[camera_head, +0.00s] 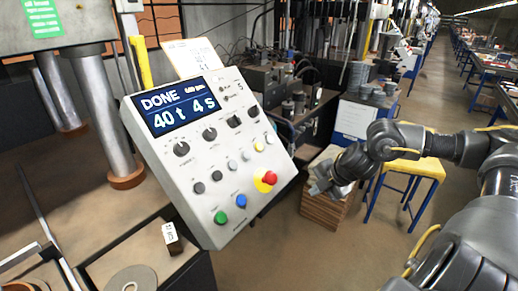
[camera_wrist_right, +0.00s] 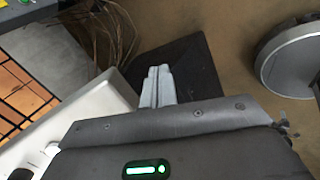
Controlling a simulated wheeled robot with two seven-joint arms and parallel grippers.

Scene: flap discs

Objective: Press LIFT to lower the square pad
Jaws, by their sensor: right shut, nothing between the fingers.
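A tilted grey control panel (camera_head: 215,150) stands left of centre in the head view. Its screen (camera_head: 178,105) reads "DONE", "40 t" and "4 s". Below are knobs, a green button (camera_head: 220,217), a blue button (camera_head: 241,200) and a red stop button (camera_head: 270,177) on yellow. The button labels are too small to read, so I cannot tell which is LIFT. I cannot clearly pick out the square pad. My right gripper (camera_head: 318,180) is right of the panel, apart from it. The right wrist view shows its fingers (camera_wrist_right: 158,72) together and empty. My left gripper is out of view.
Thick metal columns (camera_head: 103,115) with orange feet stand at the left under a grey block (camera_head: 60,25). A small tagged block (camera_head: 172,238) and a disc (camera_head: 133,278) lie below the panel. A yellow-topped stool (camera_head: 420,167) stands behind my right arm.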

